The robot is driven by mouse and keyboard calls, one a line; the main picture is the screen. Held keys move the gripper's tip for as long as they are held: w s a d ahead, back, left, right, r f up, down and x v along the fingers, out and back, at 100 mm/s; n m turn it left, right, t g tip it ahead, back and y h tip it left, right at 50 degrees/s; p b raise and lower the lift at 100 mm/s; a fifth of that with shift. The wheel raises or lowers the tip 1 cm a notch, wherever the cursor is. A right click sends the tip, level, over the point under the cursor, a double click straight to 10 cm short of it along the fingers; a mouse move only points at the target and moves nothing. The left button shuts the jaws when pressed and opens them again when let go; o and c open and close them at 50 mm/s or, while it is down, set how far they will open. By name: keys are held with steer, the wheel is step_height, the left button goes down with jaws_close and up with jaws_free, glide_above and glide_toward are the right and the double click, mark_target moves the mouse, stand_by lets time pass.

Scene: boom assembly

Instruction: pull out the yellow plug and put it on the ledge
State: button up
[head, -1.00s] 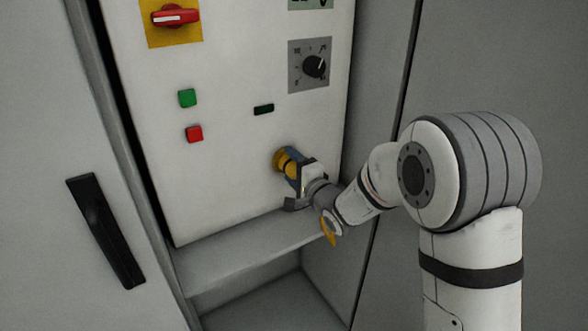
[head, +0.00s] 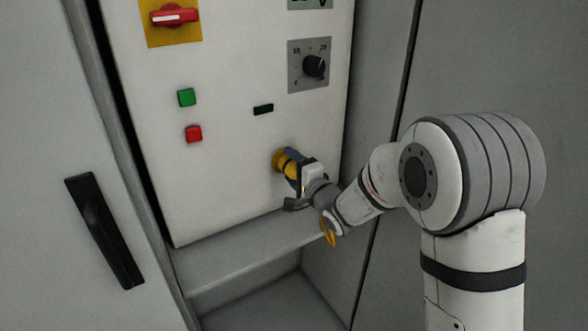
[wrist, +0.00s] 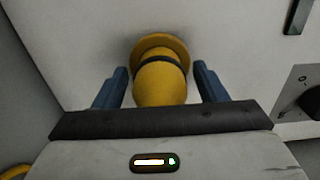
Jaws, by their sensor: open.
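The yellow plug (wrist: 160,84) has a dark ring around it and sits in its yellow socket on the white panel. It also shows in the head view (head: 281,161), partly hidden by my gripper. My gripper (wrist: 161,80) is open, with one blue finger on each side of the plug and a visible gap on both sides. In the head view my gripper (head: 291,166) is up close to the panel. The ledge (head: 225,258) is the grey shelf below the panel, and its visible top is bare.
Above and left on the panel are a green button (head: 187,97), a red button (head: 194,134) and a red rotary switch (head: 174,16). A black knob (head: 315,66) is above my gripper. A cabinet door with a black handle (head: 104,231) stands at left.

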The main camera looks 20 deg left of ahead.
steer(key=shift+c, duration=0.2)
stand_by(0.3)
steer(key=c, duration=1.3)
steer(key=shift+o, duration=0.2)
steer(key=shift+b+v, duration=0.6)
steer(key=shift+v, duration=2.35)
